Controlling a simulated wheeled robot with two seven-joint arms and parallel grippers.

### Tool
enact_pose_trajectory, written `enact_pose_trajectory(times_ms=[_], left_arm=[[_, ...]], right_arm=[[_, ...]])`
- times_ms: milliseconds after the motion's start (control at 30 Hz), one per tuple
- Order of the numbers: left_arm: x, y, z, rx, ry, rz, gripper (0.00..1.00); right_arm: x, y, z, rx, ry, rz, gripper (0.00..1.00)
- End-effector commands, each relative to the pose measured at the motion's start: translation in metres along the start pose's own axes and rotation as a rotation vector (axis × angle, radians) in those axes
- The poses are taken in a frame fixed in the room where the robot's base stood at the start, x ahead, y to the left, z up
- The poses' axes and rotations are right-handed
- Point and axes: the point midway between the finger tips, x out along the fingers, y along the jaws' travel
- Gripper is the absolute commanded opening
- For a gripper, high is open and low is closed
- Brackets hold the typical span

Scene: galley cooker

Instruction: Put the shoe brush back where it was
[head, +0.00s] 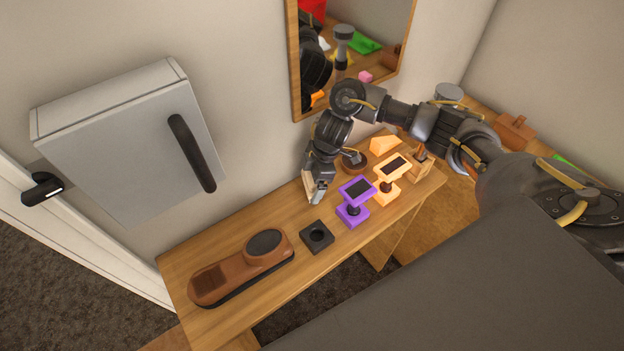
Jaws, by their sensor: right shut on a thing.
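My right gripper (318,198) comes in from the right over the back edge of the wooden shelf. It points down and is shut on a thin pale wooden piece (308,188), which I take to be the shoe brush. The gripper hides much of it, and I cannot tell whether it touches the shelf. My left gripper is not in view.
The shelf (185,262) also holds a black block with a round hole (317,236), a purple stand (352,212), an orange stand (385,190), an orange wedge (384,144) and a round brown piece (354,163). A mirror (297,70) and grey cabinet (120,145) hang behind.

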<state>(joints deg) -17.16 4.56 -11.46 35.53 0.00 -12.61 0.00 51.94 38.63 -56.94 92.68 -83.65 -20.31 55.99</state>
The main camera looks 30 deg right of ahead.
Motion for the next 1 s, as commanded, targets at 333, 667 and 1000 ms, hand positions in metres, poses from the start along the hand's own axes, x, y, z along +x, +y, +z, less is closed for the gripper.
enact_pose_trajectory(times_ms=[333, 667, 1000], left_arm=[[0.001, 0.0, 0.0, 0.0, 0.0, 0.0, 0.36], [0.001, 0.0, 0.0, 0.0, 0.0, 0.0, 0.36], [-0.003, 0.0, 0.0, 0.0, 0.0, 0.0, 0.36]], right_arm=[[0.003, 0.0, 0.001, 0.0, 0.0, 0.0, 0.69], [0.004, 0.0, 0.001, -0.001, 0.0, 0.0, 1.0], [-0.04, 0.002, 0.0, -0.004, 0.0, 0.008, 1.0]])
